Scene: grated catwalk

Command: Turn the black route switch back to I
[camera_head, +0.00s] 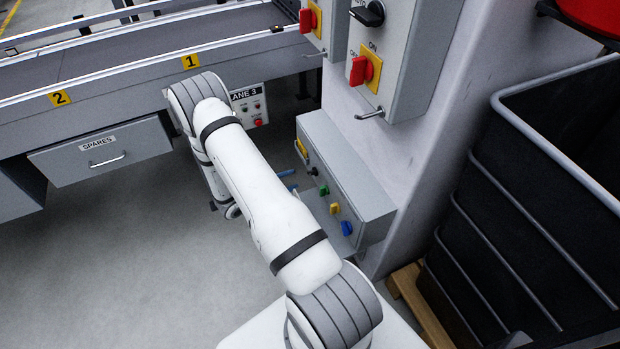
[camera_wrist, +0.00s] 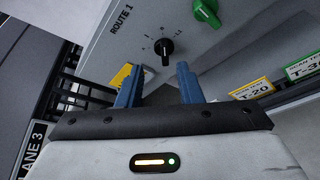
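The black route switch (camera_wrist: 163,48) is a round knob with a grip bar on a grey panel marked ROUTE 1, in the upper middle of the wrist view. The fingers also show in the head view (camera_head: 290,180); my arm hides the gripper body.
Green (camera_head: 324,190), yellow (camera_head: 334,208) and blue (camera_head: 346,228) knobs line the same box. Above hang boxes with red switches (camera_head: 365,70) and another black knob (camera_head: 370,12). A black bin (camera_head: 530,200) stands right; a conveyor (camera_head: 130,55) runs left. Floor at left is clear.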

